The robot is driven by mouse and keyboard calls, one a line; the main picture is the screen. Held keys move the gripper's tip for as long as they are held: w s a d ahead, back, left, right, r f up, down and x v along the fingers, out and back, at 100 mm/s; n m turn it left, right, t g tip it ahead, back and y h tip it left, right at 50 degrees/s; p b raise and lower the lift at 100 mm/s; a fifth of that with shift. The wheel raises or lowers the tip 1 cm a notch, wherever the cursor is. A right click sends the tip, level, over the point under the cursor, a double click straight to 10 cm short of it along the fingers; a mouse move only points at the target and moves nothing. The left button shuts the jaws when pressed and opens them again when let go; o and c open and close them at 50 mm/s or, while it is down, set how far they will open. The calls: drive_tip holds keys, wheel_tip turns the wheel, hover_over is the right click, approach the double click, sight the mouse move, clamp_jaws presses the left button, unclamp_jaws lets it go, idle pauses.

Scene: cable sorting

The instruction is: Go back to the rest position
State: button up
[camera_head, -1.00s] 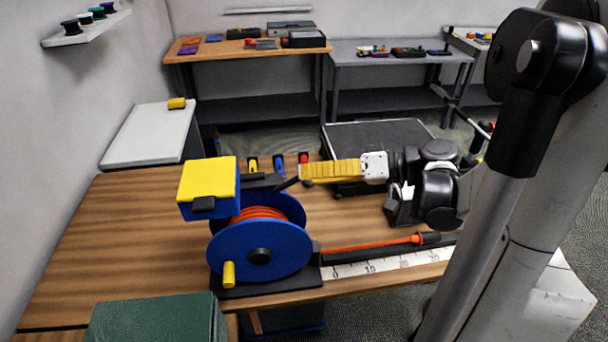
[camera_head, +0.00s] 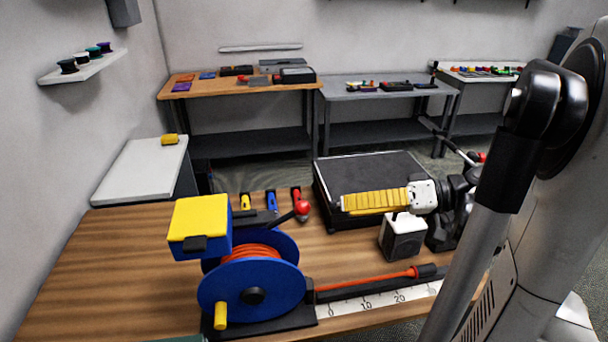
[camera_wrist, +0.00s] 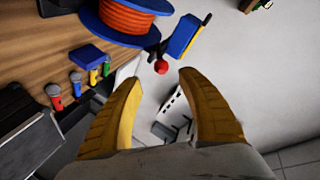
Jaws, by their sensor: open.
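My gripper (camera_head: 343,203) has yellow ribbed fingers. In the head view it points left over the workbench (camera_head: 110,240), above the height of its top. In the wrist view my gripper (camera_wrist: 160,76) is open, with nothing between its two fingers. The blue cable reel (camera_head: 285,285) with orange cable stands to its left, apart from it. A lever with a red knob (camera_head: 303,207) is near the fingertips in the head view; the knob also shows beyond the fingers in the wrist view (camera_wrist: 161,67).
A yellow and blue box (camera_head: 200,216) sits by the reel. An orange cable end (camera_head: 365,281) lies along a ruler (camera_head: 350,305). Several coloured tools (camera_head: 271,201) stand at the bench's back edge. A dark-topped platform (camera_head: 365,170) and other tables (camera_head: 390,92) lie behind.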

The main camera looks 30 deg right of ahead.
drive_tip(key=shift+a, duration=0.1)
drive_tip(key=s+a+f+g+h, duration=0.1)
drive_tip(key=a+f+h, duration=0.1)
drive_tip(key=a+h, duration=0.4)
drive_tip(key=s+a+f+h, duration=0.2)
drive_tip(key=a+f+h, duration=0.1)
drive_tip(key=a+h, duration=0.3)
drive_tip(key=a, duration=0.2)
drive_tip(key=shift+s+a+m+g, duration=0.3)
drive_tip(key=shift+a+m+g, duration=0.05)
drive_tip(key=shift+m+g, duration=0.05)
drive_tip(key=shift+f, duration=0.15)
drive_tip(key=shift+c, duration=0.2)
idle(1.0)
